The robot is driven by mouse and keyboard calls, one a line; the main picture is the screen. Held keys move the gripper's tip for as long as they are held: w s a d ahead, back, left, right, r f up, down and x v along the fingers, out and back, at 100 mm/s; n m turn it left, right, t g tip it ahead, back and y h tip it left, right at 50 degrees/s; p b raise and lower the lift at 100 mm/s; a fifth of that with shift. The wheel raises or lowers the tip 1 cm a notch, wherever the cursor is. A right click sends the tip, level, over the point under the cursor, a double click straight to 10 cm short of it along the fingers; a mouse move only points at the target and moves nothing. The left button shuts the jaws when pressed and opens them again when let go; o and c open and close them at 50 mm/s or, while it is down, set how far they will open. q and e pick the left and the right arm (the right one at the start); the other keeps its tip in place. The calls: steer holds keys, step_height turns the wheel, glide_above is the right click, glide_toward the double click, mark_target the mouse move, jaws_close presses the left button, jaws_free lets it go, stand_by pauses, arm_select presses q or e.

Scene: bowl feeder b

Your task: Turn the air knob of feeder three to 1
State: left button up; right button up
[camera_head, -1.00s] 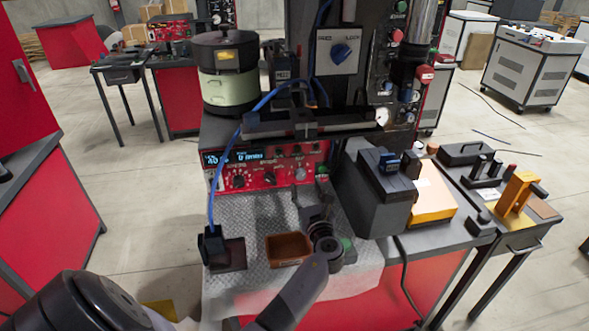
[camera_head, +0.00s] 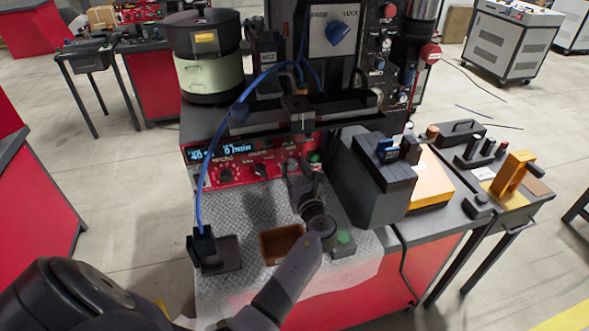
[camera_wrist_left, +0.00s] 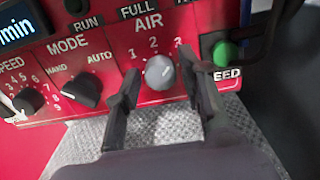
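The red control panel (camera_head: 225,175) of the feeder has a grey, round air knob (camera_wrist_left: 159,72) under the label AIR, with marks 1, 2 and 3 above it. I cannot tell which mark the knob points at. My left gripper (camera_wrist_left: 158,75) is open in the left wrist view, with one finger on each side of the knob. Gaps show between the fingers and the knob. In the head view my left gripper (camera_head: 304,178) is at the right part of the panel and largely covers the knob. My right gripper is not in view.
The mode knob (camera_wrist_left: 82,88) is left of the air knob, and a green feed button (camera_wrist_left: 225,53) is close to the right finger. A blue hose (camera_head: 210,160) hangs left.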

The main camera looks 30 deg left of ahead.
arm_select(q)
jaws_close()
stand_by(0.3)
